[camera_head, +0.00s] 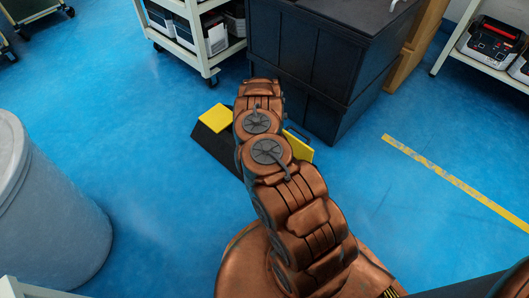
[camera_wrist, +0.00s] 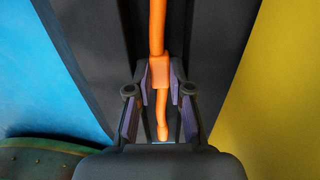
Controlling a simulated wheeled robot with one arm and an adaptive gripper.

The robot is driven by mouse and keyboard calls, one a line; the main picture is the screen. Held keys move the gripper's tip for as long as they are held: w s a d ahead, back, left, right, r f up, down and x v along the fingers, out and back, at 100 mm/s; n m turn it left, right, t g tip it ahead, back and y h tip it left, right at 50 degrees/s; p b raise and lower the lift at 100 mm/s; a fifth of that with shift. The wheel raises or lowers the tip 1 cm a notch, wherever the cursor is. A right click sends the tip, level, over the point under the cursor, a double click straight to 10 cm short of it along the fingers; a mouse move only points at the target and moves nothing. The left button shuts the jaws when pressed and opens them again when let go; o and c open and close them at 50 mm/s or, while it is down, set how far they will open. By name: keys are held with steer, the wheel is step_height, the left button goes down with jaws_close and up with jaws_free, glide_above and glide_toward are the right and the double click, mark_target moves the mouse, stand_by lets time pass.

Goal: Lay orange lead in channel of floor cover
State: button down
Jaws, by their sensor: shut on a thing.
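The orange lead (camera_wrist: 157,27) shows in the wrist view, running from the top edge down between my gripper's fingers. My gripper (camera_wrist: 160,75) is shut on a thicker part of the lead, and a thinner orange tail hangs past the fingers. The floor cover (camera_head: 210,128) lies on the blue floor, dark with a yellow end; another yellow panel (camera_head: 298,148) shows to the right of my arm. In the wrist view the cover's dark surface (camera_wrist: 105,40) is behind the lead, with yellow (camera_wrist: 275,80) on the right. My arm hides the gripper and lead in the head view.
A black cabinet (camera_head: 310,70) stands just beyond the cover. A grey bin (camera_head: 45,210) is at the left. White carts with devices stand at the back left (camera_head: 190,35) and back right (camera_head: 490,60). Blue floor is free between bin and cover.

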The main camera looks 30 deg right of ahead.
steer(key=shift+f+b, duration=0.3)
steer(key=shift+f, duration=0.4)
steer(key=c, duration=1)
jaws_free()
step_height(320, 180, up, 11)
steer(key=shift+w+a+f, duration=0.1)
steer(key=shift+w+f, duration=0.05)
steer(key=shift+r, duration=0.75)
